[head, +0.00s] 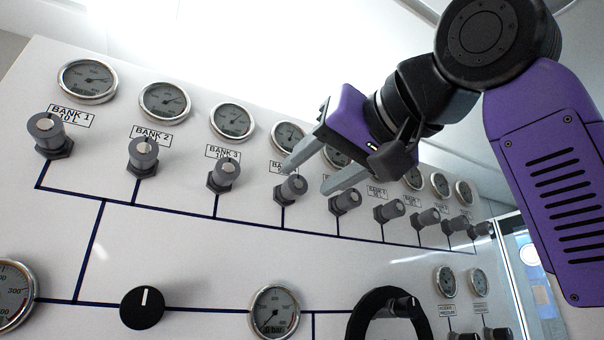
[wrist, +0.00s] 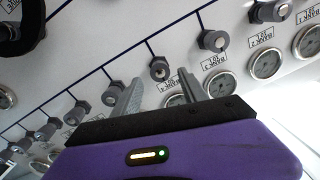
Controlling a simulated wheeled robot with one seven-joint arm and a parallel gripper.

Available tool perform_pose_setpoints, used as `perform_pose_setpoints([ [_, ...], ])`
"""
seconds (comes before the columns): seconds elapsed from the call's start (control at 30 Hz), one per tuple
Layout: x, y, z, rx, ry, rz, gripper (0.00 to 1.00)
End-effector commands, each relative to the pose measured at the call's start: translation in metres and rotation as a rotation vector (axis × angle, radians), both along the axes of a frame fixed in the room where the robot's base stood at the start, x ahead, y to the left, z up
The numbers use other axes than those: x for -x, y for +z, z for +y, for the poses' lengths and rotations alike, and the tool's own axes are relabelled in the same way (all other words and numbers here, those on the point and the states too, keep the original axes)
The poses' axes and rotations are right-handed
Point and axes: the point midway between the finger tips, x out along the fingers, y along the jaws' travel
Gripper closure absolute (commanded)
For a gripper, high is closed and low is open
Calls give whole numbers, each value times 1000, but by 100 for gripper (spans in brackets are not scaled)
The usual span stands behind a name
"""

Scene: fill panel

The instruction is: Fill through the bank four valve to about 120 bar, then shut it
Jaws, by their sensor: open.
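The bank four valve (head: 291,189) is a grey knob on the white panel, below its partly covered label and its gauge (head: 287,136). My gripper (head: 304,180) is open and empty, its fingertips just above and to the right of this knob in the head view. In the wrist view, the knob (wrist: 160,69) appears between and slightly beyond the two spread fingertips (wrist: 159,80). I see no contact, and the exact gap is unclear. A lower gauge marked bar (head: 274,312) has its needle toward the lower left, near the low end.
Neighbouring knobs for bank three (head: 223,174) and the one right of bank four (head: 345,202) stand close on both sides. Below are a black pointer knob (head: 142,308), a large black handwheel (head: 360,318) and another gauge (head: 12,296). Free room lies in front of the panel.

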Motion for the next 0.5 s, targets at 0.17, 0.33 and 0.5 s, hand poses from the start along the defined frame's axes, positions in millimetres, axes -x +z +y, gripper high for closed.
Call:
perform_pose_setpoints([
  [0.17,-21,2,15,0,0,1,50],
  [0.33,-31,1,22,0,-1,0,50],
  [0.5,-33,0,24,0,-1,-1,50],
])
